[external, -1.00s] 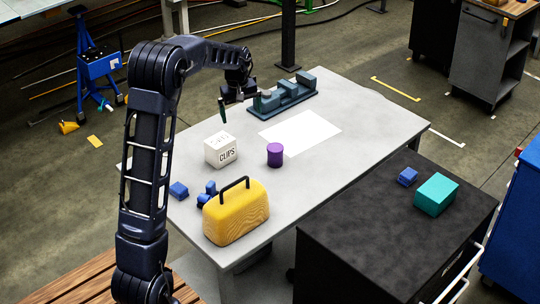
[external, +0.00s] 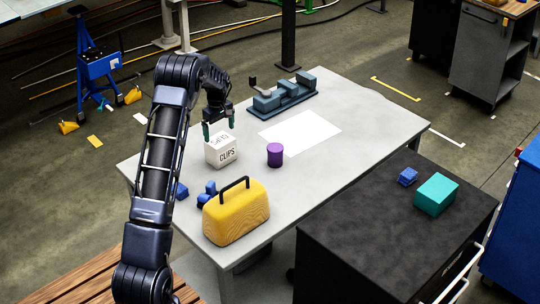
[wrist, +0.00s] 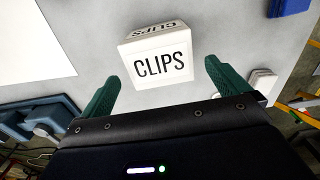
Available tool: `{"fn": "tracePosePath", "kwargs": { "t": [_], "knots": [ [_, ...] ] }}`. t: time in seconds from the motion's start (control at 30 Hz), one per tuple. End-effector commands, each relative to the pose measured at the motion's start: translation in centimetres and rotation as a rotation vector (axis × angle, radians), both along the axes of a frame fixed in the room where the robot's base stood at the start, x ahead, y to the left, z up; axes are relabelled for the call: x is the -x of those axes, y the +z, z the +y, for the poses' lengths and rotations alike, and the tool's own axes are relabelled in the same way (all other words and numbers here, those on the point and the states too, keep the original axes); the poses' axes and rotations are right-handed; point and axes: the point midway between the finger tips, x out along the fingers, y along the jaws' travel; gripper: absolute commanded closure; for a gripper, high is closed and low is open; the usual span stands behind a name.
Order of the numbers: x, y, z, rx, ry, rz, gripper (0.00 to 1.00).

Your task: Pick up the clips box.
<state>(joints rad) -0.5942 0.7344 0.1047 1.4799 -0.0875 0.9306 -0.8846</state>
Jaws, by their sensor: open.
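The clips box (external: 221,150) is a white cube with "CLIPS" lettered on it, standing on the grey table near its left side. My gripper (external: 218,128) is just above the back part of the box in the external view, fingers pointing down. In the wrist view my gripper (wrist: 162,82) has its two green fingers spread wide, with nothing between them. The clips box (wrist: 160,60) lies ahead of the fingertips, roughly centred between them, and looks apart from both. The exact height over the box is hard to tell.
A purple cylinder (external: 275,154) stands right of the box. A yellow case (external: 236,216) with a black handle and several blue blocks (external: 205,196) stand in front. A blue-grey vise (external: 282,97) and a white sheet (external: 300,132) lie behind and to the right.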

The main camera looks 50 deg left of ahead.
Motion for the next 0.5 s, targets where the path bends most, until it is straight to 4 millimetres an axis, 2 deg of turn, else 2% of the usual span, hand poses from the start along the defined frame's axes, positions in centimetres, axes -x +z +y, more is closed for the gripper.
{"fn": "tracePosePath", "kwargs": {
  "t": [0.2,0.5],
  "knots": [
    [0.1,-3.3,0.0,0.002,0.0,0.003,0.0],
    [0.0,-5.3,0.1,0.002,-0.001,0.002,0.0]
  ]
}}
